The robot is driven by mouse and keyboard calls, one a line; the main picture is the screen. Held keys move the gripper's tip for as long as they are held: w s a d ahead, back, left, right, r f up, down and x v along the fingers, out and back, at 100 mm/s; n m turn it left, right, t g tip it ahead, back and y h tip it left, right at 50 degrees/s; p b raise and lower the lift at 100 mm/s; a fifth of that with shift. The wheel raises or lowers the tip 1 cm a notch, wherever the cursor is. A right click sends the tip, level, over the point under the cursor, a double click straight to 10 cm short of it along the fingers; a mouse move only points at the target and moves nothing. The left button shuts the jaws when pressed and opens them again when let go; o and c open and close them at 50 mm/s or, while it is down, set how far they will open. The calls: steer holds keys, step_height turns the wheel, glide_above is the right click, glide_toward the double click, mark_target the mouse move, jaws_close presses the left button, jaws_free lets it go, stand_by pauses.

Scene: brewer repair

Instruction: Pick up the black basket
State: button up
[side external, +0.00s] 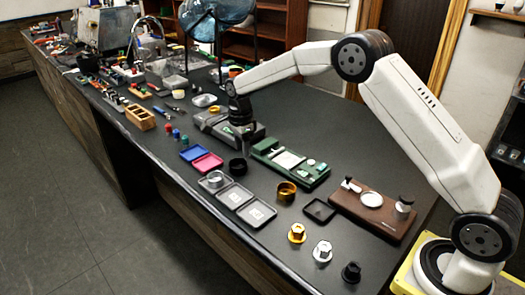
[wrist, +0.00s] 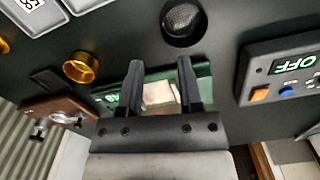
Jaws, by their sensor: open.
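The black basket (side external: 237,167) is a small dark round cup on the dark counter, between the grey device and the trays. In the wrist view the black basket (wrist: 183,22) sits near the top edge, just beyond my fingertips, with its round opening facing the camera. My gripper (wrist: 160,66) is open and empty, its two dark fingers apart, above the counter and short of the basket. In the side view my gripper (side external: 243,132) is small and dark against the grey device, so its fingers are hard to make out.
A green station (side external: 290,163) lies right of the basket, with a gold basket (side external: 286,191) nearby. A grey device (side external: 222,127) with an OFF display (wrist: 293,66) stands close behind. Grey trays (side external: 236,196) and a brown wooden base (side external: 372,211) are nearby.

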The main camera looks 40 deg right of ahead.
mark_target(238, 167)
steer(key=shift+f, duration=1.3)
steer(key=shift+w+f, duration=0.15)
steer(key=shift+f, duration=2.45)
jaws_close()
